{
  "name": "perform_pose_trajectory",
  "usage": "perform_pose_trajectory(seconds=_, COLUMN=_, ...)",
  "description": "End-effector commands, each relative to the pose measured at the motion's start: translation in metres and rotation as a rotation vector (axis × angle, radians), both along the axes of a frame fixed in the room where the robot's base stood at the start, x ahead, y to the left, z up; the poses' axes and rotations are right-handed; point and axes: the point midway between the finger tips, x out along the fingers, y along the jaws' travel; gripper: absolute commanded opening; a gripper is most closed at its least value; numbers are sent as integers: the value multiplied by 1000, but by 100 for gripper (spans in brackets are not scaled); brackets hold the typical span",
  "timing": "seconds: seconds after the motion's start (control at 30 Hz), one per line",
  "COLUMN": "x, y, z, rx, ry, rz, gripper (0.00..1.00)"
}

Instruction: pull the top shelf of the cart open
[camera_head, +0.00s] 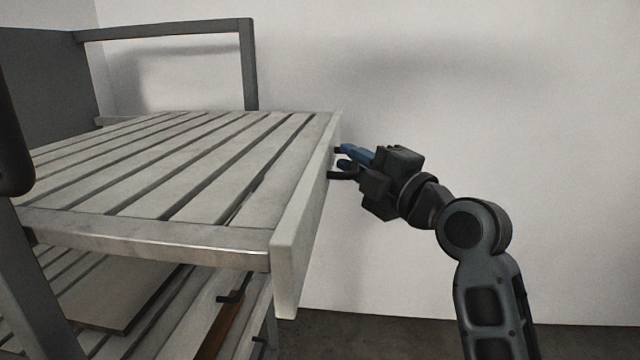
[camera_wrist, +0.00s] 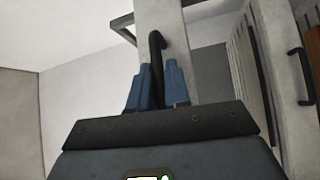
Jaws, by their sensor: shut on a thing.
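The cart's top shelf (camera_head: 190,165) is a pale slatted board with a pale front panel (camera_head: 302,230) at its right end. It reaches out to the right past the dark cart frame (camera_head: 250,65). A dark handle (camera_wrist: 156,58) stands on the front panel. My gripper (camera_head: 345,162) is at the outer face of the panel, shut on the handle. In the wrist view its two blue fingers (camera_wrist: 157,85) stand on either side of the handle. The part of the handle between the fingers is partly hidden.
A lower slatted shelf (camera_head: 60,270) lies beneath, with a flat board (camera_head: 125,295) on it. A second dark handle (camera_head: 232,298) shows below the top shelf. A white wall (camera_head: 470,80) stands behind. Dark floor (camera_head: 400,333) is clear below my arm.

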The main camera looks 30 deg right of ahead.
Motion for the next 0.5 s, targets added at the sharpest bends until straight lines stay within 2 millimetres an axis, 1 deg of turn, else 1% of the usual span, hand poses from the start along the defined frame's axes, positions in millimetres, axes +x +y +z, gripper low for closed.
perform_pose_trajectory(seconds=0.03, x=-6, y=-8, z=-6, rx=-1, ry=2, rz=-2, gripper=0)
perform_pose_trajectory(seconds=0.2, x=-17, y=-23, z=-4, rx=-1, ry=3, rz=1, gripper=0)
perform_pose_trajectory(seconds=0.33, x=-21, y=-29, z=-3, rx=0, ry=5, rz=2, gripper=0)
perform_pose_trajectory(seconds=0.5, x=-22, y=-30, z=-2, rx=1, ry=6, rz=3, gripper=0)
